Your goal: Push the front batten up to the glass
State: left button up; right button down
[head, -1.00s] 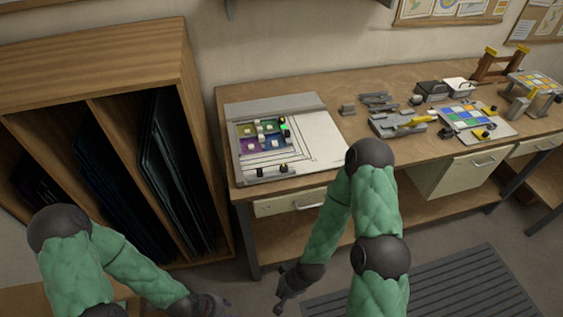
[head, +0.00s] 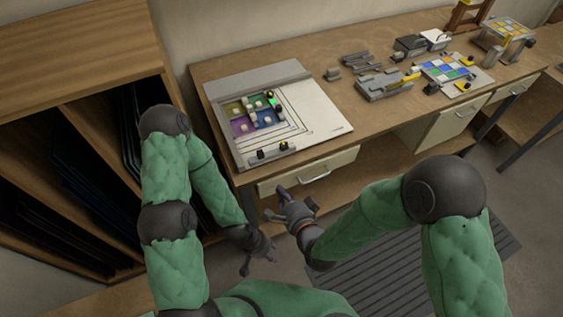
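The glass (head: 248,114), a block of yellow, green, purple and blue panes with small pale and dark pieces on it, lies on the white board (head: 308,106) at the left end of the bench. The front batten (head: 270,157) is a short grey bar with black and yellow knobs near the board's front edge, with a strip of bare lined board between it and the glass. My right gripper (head: 277,203) is open and empty in front of the drawer, below the bench top. My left gripper (head: 258,264) is lower, open and empty. Neither touches the board.
A grey bar (head: 258,80) runs along the board's back edge. Grey tools and a yellow-handled tool (head: 394,83) lie to the right, beside a coloured tile panel (head: 449,70). A wooden rack (head: 85,50) of dark sheets stands close on the left.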

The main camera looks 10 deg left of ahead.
jog(key=b, duration=0.2)
send_near(253, 145)
jog(key=v, duration=0.4)
jog(key=shift+f, duration=0.2)
jog(key=shift+w+a, duration=0.35)
jog(key=shift+w, duration=0.35)
jog(key=w+a+b, duration=0.1)
jog(key=w+a, duration=0.1)
jog(key=w, duration=0.1)
jog(key=w+a+b, duration=0.2)
jog(key=w, duration=0.1)
jog(key=w+a+b, duration=0.2)
jog(key=w, duration=0.1)
jog(key=shift+w+a+f, duration=0.15)
jog(key=shift+w+a+b, duration=0.2)
jog(key=shift+w+b, duration=0.1)
